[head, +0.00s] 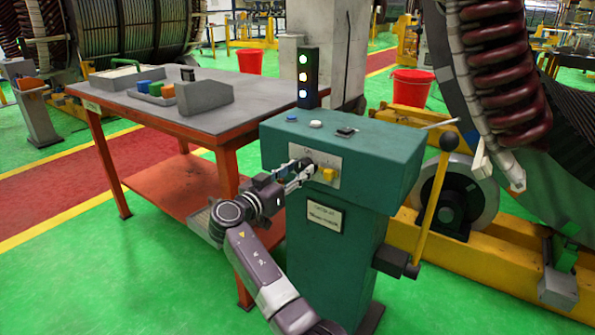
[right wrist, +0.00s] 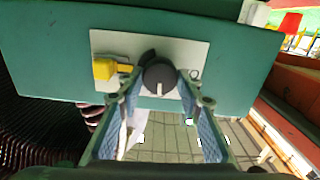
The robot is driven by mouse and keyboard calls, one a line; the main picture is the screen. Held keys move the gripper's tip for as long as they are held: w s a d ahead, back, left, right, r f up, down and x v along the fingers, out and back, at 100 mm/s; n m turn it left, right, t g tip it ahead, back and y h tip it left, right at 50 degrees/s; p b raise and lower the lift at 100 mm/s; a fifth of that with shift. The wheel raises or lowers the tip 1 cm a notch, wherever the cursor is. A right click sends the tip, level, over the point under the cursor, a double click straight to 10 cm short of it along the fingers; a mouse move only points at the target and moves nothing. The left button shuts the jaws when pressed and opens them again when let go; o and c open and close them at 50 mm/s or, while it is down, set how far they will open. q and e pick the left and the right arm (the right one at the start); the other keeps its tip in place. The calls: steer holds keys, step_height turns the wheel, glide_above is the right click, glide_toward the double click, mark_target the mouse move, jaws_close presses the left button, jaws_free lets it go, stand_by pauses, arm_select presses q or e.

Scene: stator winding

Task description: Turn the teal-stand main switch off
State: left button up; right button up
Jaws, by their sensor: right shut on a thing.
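The teal stand (head: 335,270) is in the middle of the head view, with a teal box-shaped head on top. A pale panel (head: 322,159) on its front carries a dark round knob, the main switch, and a yellow part (head: 328,174) beside it. My right gripper (head: 301,172) is at this panel and partly hides the knob in the head view. In the right wrist view the knob (right wrist: 159,78) sits between the fingertips of my right gripper (right wrist: 158,86), its white mark pointing down in the picture. The yellow part (right wrist: 103,68) is left of it there. My left gripper is out of view.
A lit signal tower (head: 308,78) stands behind the stand. A yellow lever (head: 433,205) rises at its right side. An orange-framed table (head: 165,110) with bins stands close on the left. Large coil machinery (head: 500,85) is at the right. Green floor is open at front left.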

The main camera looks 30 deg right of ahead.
steer(key=n, duration=0.3)
steer(key=shift+p, duration=0.35)
steer(key=shift+n, duration=0.5)
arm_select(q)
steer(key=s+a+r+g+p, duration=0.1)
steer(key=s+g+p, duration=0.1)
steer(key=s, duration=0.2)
arm_select(e)
steer(key=n, duration=0.3)
steer(key=shift+r+n, duration=0.1)
steer(key=shift+n, duration=0.7)
steer(key=n+p, duration=0.3)
steer(key=n, duration=0.1)
steer(key=n+p, duration=0.2)
steer(key=n, duration=0.2)
steer(key=shift+p, duration=0.35)
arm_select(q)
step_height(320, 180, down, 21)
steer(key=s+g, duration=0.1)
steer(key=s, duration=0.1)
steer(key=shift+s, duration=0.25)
arm_select(e)
steer(key=shift+w+f+n, duration=0.1)
steer(key=shift+f+n, duration=0.15)
steer(key=shift+n, duration=0.25)
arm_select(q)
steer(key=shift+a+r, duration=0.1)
